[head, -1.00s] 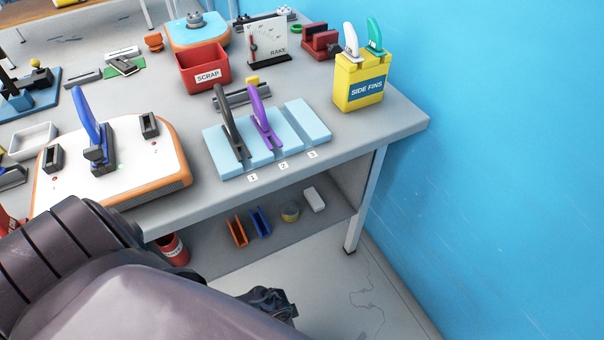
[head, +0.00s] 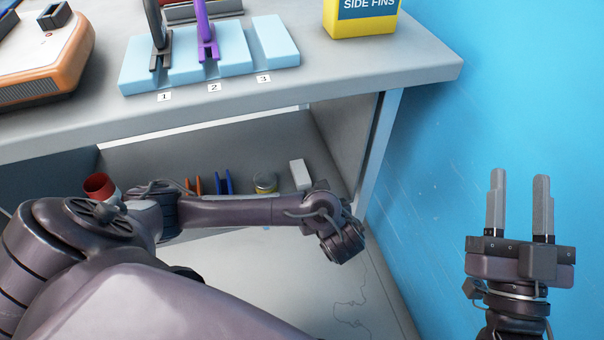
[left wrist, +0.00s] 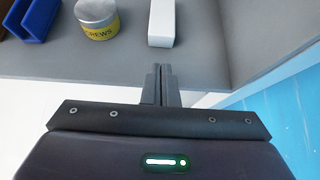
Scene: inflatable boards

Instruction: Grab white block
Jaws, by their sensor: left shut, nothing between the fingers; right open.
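The white block (head: 300,174) is a small upright-looking bar on the lower shelf under the bench, near the shelf's right end. In the left wrist view the white block (left wrist: 161,22) lies straight ahead of my left gripper (left wrist: 161,70). The left fingers are shut and empty, in line with the block and apart from it, by the shelf's front edge. I cannot make out the left fingers in the head view. My right gripper (head: 519,178) is open and empty, pointing up beside the blue wall, far right of the block.
A jar of screws (head: 265,182) stands left of the block, with blue (head: 223,182) and orange (head: 193,185) holders and a red can (head: 100,186) further left. The shelf's side panel (head: 335,140) and a bench leg (head: 382,140) bound the right side. The bench top (head: 420,66) overhangs.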

